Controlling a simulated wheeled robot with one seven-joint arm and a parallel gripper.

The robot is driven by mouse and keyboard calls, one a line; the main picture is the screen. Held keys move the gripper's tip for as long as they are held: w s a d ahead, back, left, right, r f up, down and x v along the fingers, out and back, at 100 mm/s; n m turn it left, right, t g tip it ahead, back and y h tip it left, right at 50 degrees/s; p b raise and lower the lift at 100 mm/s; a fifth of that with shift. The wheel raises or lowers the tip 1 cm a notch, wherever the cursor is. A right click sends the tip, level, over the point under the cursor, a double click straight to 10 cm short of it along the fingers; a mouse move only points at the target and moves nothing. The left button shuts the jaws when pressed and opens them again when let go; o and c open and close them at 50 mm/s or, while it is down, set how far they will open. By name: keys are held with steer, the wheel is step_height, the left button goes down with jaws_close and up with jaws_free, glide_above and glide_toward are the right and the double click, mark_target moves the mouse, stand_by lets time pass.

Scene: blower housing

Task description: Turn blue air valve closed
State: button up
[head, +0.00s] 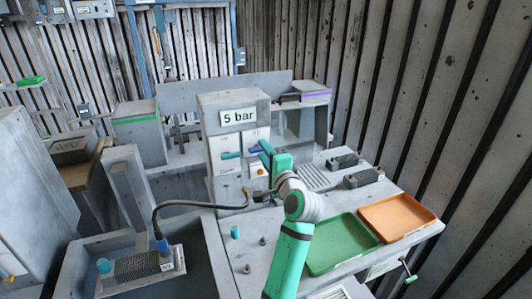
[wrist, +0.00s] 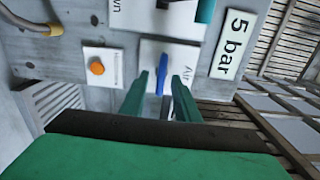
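The blue air valve handle (wrist: 160,80) sits on a white plate marked "Air" (wrist: 182,54). It lies crosswise on the panel, along the picture's up-down line in the wrist view. In the head view, the blue handle (head: 255,149) shows just left of my gripper, partly covered. My gripper (wrist: 163,77) is open, with one green finger on each side of the handle in the wrist view. I cannot tell whether the fingers touch the handle or how deep they reach. The gripper is empty.
A teal handle (head: 231,155) sits left of the air valve. An orange button (wrist: 97,68) is below it and a "5 bar" sign (wrist: 233,44) above. A green tray (head: 340,244) and an orange tray (head: 398,218) lie on the bench. A hose (head: 190,203) curves at left.

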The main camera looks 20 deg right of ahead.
steer(key=s, duration=1)
steer(key=shift+s+d, duration=0.15)
steer(key=shift+s, duration=0.25)
